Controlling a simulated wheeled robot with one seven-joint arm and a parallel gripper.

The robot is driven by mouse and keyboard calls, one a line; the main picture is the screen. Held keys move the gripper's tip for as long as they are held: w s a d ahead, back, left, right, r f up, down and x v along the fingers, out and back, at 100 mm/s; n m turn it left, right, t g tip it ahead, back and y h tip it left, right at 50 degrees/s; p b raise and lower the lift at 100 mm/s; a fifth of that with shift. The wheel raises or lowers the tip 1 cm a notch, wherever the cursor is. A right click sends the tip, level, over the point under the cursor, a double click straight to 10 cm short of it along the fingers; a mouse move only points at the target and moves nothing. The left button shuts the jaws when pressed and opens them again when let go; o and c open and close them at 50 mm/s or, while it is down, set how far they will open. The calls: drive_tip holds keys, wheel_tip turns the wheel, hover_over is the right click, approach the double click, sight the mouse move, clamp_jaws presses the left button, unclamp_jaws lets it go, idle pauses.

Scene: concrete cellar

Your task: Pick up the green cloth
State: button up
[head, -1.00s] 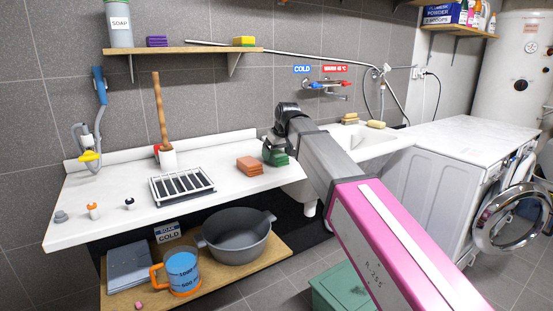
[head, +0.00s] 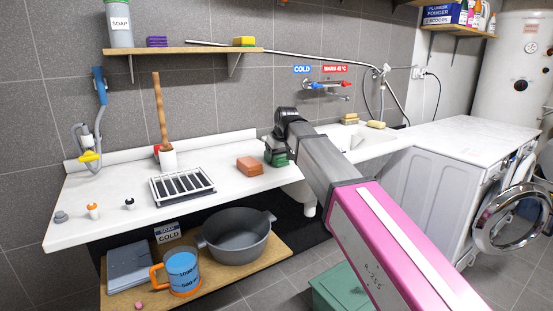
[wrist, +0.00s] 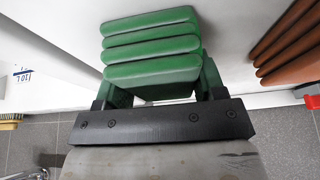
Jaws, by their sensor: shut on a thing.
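The green cloth (head: 278,159), folded in a thick stack, is at the front right of the white counter, next to the basin. My gripper (head: 276,152) is around it, with my arm reaching in from the right. In the wrist view, the green cloth (wrist: 150,48) shows its several layers between the two fingers of my gripper (wrist: 160,88), which are shut on its sides. Whether its underside touches the counter is hard to tell.
A folded orange-brown cloth (head: 249,166) lies just left of the green one. A drying rack (head: 182,186) stands further left on the counter (head: 110,205). The basin (head: 372,150) is to the right. A grey pot (head: 236,240) sits on the shelf below.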

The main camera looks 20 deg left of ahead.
drive_tip(key=shift+r, duration=0.5)
drive_tip(key=r, duration=0.4)
drive_tip(key=shift+s+a, duration=0.2)
drive_tip(key=shift+a, duration=0.2)
drive_tip(key=s+a+r, duration=0.4)
drive_tip(key=a, duration=0.1)
drive_tip(key=s+a+r, duration=0.2)
drive_tip(key=a, duration=0.1)
drive_tip(key=shift+s+a, duration=0.15)
drive_tip(key=shift+s, duration=0.05)
drive_tip(key=shift+s+a, duration=0.1)
drive_tip(key=shift+o, duration=0.3)
